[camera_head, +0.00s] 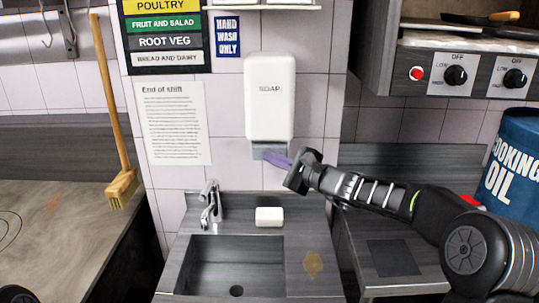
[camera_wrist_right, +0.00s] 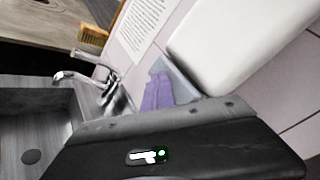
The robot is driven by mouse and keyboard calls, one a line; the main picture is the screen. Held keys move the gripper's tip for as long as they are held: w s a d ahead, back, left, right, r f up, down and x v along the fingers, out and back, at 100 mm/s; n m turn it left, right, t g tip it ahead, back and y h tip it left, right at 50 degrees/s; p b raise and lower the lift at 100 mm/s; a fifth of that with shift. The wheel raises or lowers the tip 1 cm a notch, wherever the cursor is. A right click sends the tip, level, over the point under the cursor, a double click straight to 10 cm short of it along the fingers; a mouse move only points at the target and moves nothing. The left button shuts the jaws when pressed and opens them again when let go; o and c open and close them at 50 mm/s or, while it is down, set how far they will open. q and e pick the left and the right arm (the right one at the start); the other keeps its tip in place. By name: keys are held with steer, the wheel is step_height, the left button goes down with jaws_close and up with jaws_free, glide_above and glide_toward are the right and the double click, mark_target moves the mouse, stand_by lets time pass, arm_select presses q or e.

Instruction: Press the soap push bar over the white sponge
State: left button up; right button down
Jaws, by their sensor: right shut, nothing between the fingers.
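The white soap dispenser (camera_head: 270,95) hangs on the tiled wall, and its large white body (camera_wrist_right: 235,45) fills the upper right of the right wrist view. Its grey push bar (camera_head: 259,151) sits at the bottom of the dispenser. My right gripper (camera_head: 276,159) is shut and empty, its purple fingertips at the push bar's lower right. In the right wrist view the fingertips (camera_wrist_right: 158,92) overlap the grey bar (camera_wrist_right: 184,84); I cannot tell whether they touch. The white sponge (camera_head: 269,216) lies on the sink's back ledge, below the dispenser. My left gripper is out of view.
A tap (camera_head: 210,205) stands left of the sponge, behind the sink basin (camera_head: 235,262). A broom (camera_head: 118,110) leans at the left. A blue cooking oil drum (camera_head: 515,165) stands at the right, beside my right arm. A printed notice (camera_head: 173,122) hangs left of the dispenser.

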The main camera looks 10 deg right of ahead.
steer(key=shift+w+d, duration=0.15)
steer(key=shift+w, duration=0.2)
stand_by(0.6)
steer(key=shift+s+f+b, duration=0.15)
steer(key=shift+s+b, duration=0.4)
steer(key=shift+b, duration=0.15)
steer(key=shift+s+a+b, duration=0.35)
steer(key=shift+s, duration=0.2)
